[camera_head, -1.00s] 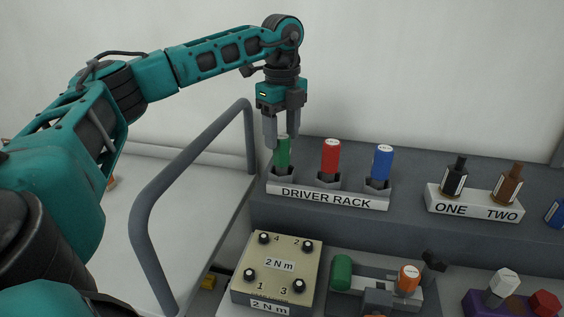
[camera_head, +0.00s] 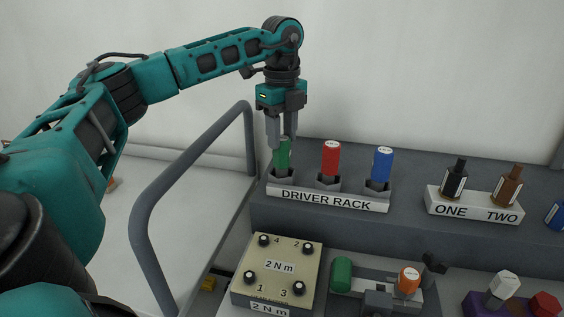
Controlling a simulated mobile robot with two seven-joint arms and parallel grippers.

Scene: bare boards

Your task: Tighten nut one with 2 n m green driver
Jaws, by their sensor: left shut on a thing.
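The green driver (camera_head: 282,158) stands upright in the left socket of the driver rack (camera_head: 328,199). My left gripper (camera_head: 281,140) points down over it, its fingers shut around the top of the green handle. The driver's lower end is hidden in the socket. The beige plate marked 2 N m (camera_head: 281,265) lies in front of the rack, with black nuts by the numbers 1 to 4. Nut one (camera_head: 249,277) is at its front left. My right gripper is not in view.
A red driver (camera_head: 331,158) and a blue driver (camera_head: 382,165) stand beside the green one. A grey rail (camera_head: 190,172) rises left of the rack. A block marked ONE and TWO (camera_head: 474,206) holds two bottles. A fixture (camera_head: 385,290) with green and orange parts sits right of the plate.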

